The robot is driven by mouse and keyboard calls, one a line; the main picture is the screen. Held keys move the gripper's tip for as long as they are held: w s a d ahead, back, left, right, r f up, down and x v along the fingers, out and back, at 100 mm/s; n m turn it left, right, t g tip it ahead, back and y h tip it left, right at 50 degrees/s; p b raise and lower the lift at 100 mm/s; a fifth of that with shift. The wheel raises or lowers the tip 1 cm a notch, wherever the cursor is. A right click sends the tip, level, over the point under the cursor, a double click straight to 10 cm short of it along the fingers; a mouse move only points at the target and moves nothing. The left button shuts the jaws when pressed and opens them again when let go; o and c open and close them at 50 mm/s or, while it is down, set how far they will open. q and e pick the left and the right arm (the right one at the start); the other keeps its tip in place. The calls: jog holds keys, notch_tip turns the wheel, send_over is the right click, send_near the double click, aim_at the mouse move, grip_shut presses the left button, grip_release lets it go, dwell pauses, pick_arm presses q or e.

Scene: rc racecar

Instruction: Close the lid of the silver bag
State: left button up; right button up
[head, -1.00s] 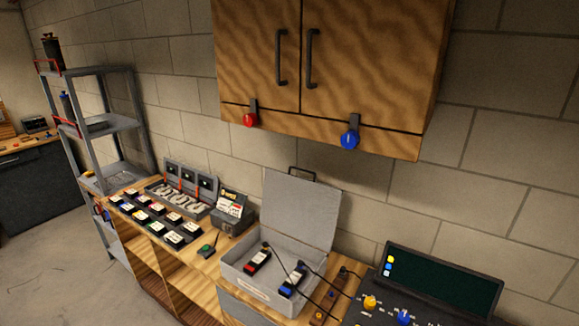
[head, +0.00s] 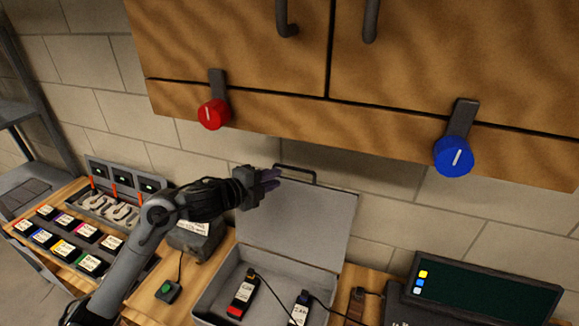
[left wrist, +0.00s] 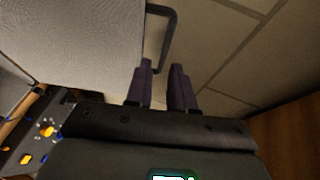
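The silver bag is an open hard case on the wooden bench. Its lid (head: 298,222) stands upright toward the wall, with a dark handle (head: 296,170) on its top edge. The bag's base (head: 215,293) holds two battery-like packs with cables. My left gripper (head: 272,178) is beside the lid's upper left corner, near the handle. In the left wrist view, the left gripper (left wrist: 161,75) has its two fingers parted by a narrow gap with nothing between them. The lid (left wrist: 70,35) and handle (left wrist: 168,40) lie just beyond the fingertips. My right gripper is not in view.
A cabinet with a red knob (head: 213,114) and a blue knob (head: 454,156) hangs above. A console with a dark screen (head: 487,287) stands right of the bag. Labelled packs (head: 70,240) and a charger lie left. The wall is close behind the lid.

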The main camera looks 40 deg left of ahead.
aim_at(293, 169)
pick_arm(q)
jog(key=x, duration=0.3)
jog(key=p+x, duration=0.1)
jog(key=x, duration=0.3)
jog(key=r+p+x, duration=0.1)
jog(key=x, duration=0.2)
jog(key=shift+w+f, duration=0.15)
jog(key=shift+w, duration=0.3)
jog(key=shift+c, duration=0.3)
grip_shut()
